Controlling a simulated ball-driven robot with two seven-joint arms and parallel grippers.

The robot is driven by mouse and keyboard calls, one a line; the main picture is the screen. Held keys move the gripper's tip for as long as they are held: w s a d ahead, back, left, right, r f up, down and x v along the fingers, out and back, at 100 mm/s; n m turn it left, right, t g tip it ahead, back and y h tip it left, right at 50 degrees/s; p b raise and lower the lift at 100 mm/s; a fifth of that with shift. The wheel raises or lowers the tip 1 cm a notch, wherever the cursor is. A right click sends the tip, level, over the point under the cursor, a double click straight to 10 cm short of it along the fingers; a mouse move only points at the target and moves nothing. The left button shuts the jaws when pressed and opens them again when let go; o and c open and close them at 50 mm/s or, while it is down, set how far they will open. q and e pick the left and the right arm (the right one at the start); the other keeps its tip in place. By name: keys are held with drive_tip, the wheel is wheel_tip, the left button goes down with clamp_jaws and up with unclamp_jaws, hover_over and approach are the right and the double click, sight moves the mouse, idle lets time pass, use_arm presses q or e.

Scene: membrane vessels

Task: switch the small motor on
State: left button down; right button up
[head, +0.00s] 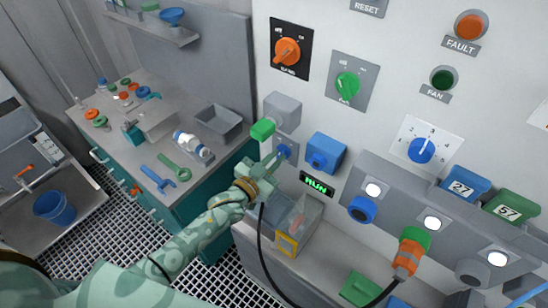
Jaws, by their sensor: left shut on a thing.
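My left gripper (272,170) reaches in from the lower left and is shut at a small blue knob (284,151) on the pale wall panel. The fingers partly hide the knob, and I cannot make out its exact setting. A small black display (317,184) just right of the gripper shows "RUN" in lit green letters. A blue motor-like box (326,152) sits on the panel right of the knob. My right gripper is out of view.
An orange rotary switch (287,51) and a green one (347,86) are higher on the panel. A black cable hangs nearby to an orange plug (408,256). A workbench (185,185) with tools is at left.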

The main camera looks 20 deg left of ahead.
use_arm(q)
drive_tip(key=shift+m, duration=1.7)
drive_tip(key=c, duration=1.5)
unclamp_jaws()
drive_tip(key=shift+o, duration=0.2)
drive_tip(key=shift+s, duration=0.1)
drive_tip(key=v, duration=1.6)
drive_tip(key=shift+s, duration=0.1)
